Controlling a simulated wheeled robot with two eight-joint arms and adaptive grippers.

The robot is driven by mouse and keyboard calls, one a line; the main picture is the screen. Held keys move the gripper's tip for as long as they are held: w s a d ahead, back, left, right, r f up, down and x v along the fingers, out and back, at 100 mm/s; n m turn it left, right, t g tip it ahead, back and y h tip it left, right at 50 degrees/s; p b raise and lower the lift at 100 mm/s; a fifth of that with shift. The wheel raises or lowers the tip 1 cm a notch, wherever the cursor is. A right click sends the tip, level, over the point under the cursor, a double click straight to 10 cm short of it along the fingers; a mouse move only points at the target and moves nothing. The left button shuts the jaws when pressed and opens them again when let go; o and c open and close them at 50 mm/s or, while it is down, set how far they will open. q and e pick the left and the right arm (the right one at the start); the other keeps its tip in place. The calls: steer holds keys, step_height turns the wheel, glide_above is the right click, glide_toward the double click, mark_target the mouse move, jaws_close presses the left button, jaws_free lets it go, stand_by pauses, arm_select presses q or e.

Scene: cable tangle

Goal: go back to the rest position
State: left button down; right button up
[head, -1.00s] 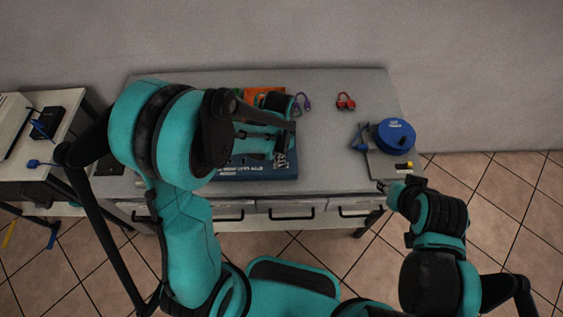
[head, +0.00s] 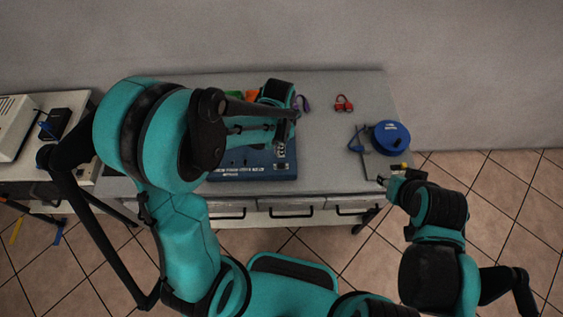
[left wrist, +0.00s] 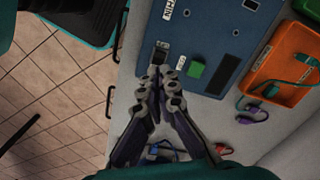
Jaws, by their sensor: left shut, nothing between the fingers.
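My left gripper (left wrist: 156,82) is shut and empty in the left wrist view. Its fingertips meet over or near the edge of a blue board (left wrist: 214,45) that bears white labels, and the height between them is hard to judge. In the head view my left arm covers much of the board (head: 260,172), and the left fingertips are hard to make out. My right gripper (head: 383,181) is small at the right front corner of the table; its fingers are too small to read.
An orange tray (left wrist: 266,72) holds a teal cable, with a purple connector (left wrist: 254,112) beside it. A red cable (head: 344,103) and a blue reel (head: 391,138) lie on the grey table (head: 340,78). A side table with a black box (head: 55,123) stands left.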

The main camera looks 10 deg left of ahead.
stand_by(0.4)
arm_select(q)
steer(key=s+a+r+n+t+b, duration=0.4)
steer(key=s+r+n+t, duration=0.3)
steer(key=s, duration=0.3)
steer(key=shift+s+a+r+n+b, duration=0.15)
steer(key=shift+a+r+n+b, duration=0.2)
steer(key=shift+r+n+b, duration=0.45)
steer(key=shift+r, duration=0.1)
